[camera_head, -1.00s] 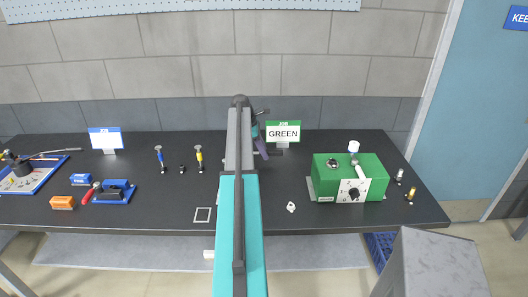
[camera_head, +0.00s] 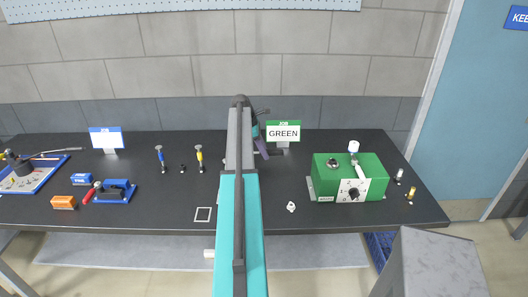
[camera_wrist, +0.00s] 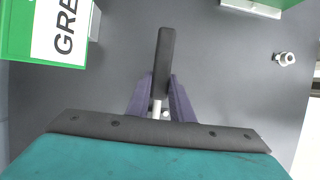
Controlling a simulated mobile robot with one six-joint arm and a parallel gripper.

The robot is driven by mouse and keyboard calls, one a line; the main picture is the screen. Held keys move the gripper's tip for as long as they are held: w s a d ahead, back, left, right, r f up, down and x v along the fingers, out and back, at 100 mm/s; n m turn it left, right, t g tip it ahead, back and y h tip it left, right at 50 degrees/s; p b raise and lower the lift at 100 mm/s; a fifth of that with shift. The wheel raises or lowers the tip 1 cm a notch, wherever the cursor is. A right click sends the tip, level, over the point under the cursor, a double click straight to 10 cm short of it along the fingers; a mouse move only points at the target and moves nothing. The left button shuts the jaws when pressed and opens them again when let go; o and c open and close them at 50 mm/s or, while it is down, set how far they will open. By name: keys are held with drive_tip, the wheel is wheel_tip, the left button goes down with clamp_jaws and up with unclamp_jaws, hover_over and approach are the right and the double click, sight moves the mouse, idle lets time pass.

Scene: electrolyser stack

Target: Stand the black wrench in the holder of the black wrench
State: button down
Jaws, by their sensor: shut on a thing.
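My gripper (camera_wrist: 163,103) has purple fingers, shut on the black wrench (camera_wrist: 165,62). In the wrist view the wrench's black handle points away from the wrist, with a pale shaft between the fingers. In the head view the gripper (camera_head: 262,149) is above the back of the table, beside the green sign, and my arm hides most of the wrench. A small dark holder (camera_head: 182,168) stands empty between a blue wrench (camera_head: 161,157) and a yellow wrench (camera_head: 199,157), both upright. The holder is left of my gripper and apart from it.
The green job sign (camera_head: 283,131) stands close to my gripper. A green box with a dial (camera_head: 340,185) is at the right. A white fitting (camera_head: 291,207) and a square frame (camera_head: 203,214) lie in front. A white sign (camera_head: 106,140) stands left of the wrenches.

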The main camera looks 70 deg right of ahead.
drive_tip(key=shift+f, duration=0.95)
idle(0.6)
drive_tip(key=c, duration=1.5)
unclamp_jaws()
drive_tip(key=b+v, duration=0.4)
drive_tip(key=v, duration=0.9)
drive_tip(key=shift+w+r, duration=0.1)
drive_tip(key=shift+r, duration=0.3)
